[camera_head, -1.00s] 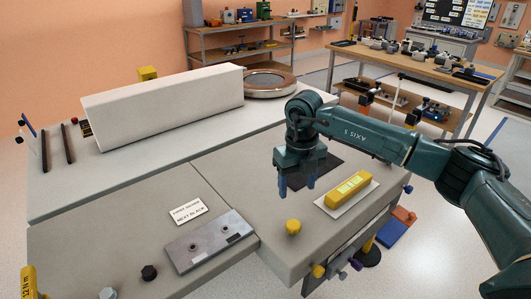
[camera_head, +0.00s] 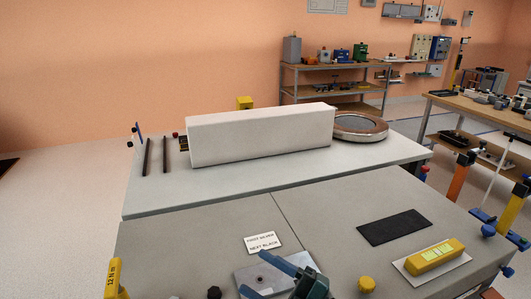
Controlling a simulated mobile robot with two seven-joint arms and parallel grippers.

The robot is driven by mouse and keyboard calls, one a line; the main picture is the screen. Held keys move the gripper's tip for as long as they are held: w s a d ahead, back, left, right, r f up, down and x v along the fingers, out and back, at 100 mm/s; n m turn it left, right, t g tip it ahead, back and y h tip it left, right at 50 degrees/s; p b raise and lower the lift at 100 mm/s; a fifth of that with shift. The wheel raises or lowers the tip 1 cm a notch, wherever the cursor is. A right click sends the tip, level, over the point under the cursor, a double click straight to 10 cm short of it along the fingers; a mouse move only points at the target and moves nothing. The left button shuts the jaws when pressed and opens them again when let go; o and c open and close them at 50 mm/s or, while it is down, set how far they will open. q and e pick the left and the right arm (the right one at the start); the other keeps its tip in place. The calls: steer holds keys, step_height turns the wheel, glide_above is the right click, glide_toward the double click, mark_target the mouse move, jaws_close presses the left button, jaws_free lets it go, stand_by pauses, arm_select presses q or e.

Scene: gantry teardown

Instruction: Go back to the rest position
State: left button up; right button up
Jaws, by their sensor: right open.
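My right gripper (camera_head: 254,275) is at the bottom of the head view, low in the picture, with its two blue fingers apart and nothing between them. It overlaps the grey metal plate (camera_head: 272,266) on the front bench; I cannot tell its height above it. Most of the right arm is out of the picture. My left gripper is not in view.
The grey bench (camera_head: 330,205) holds a white label card (camera_head: 263,243), a yellow knob (camera_head: 367,284), a dark mat (camera_head: 394,227) and a yellow block (camera_head: 435,255). Behind lie a long white beam (camera_head: 260,137) and a copper-rimmed disc (camera_head: 360,126).

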steer(key=s+d+f+m+h, duration=0.6)
steer(key=d+f+m+h, duration=0.1)
steer(key=f+m, duration=0.3)
steer(key=s+d+f+m+h, duration=0.5)
steer(key=d+f+m+h, duration=0.2)
steer(key=f+m, duration=0.3)
steer(key=shift+s+d+f+t+h, duration=0.35)
steer(key=shift+s+f+h, duration=0.1)
steer(key=shift+h, duration=0.25)
